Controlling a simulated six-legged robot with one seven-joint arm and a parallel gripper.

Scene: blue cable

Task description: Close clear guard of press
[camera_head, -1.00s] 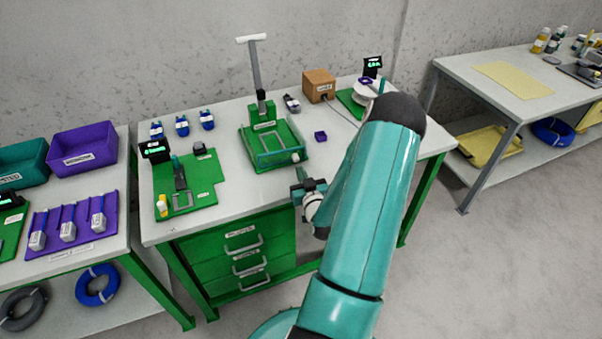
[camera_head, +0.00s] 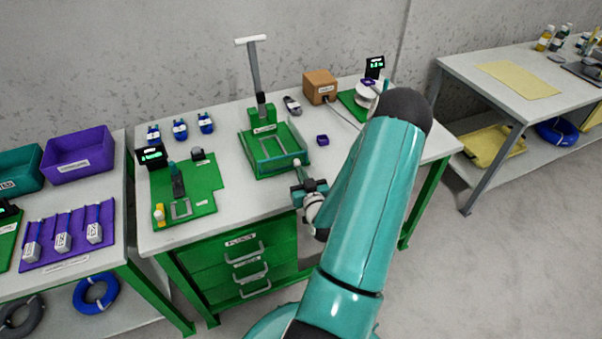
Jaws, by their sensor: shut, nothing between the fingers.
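The guard's exact angle is hard to tell. A small pale knob (camera_head: 296,162) sits at its front right. My gripper (camera_head: 301,172) is at the front right corner of the guard, close to the knob. It is shut with nothing held. Whether it touches the guard cannot be told.
A green fixture board (camera_head: 205,203) lies left of the press. A small purple box (camera_head: 322,140) and a brown box (camera_head: 320,86) are to its right and behind. Some bare table separates the board and press.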

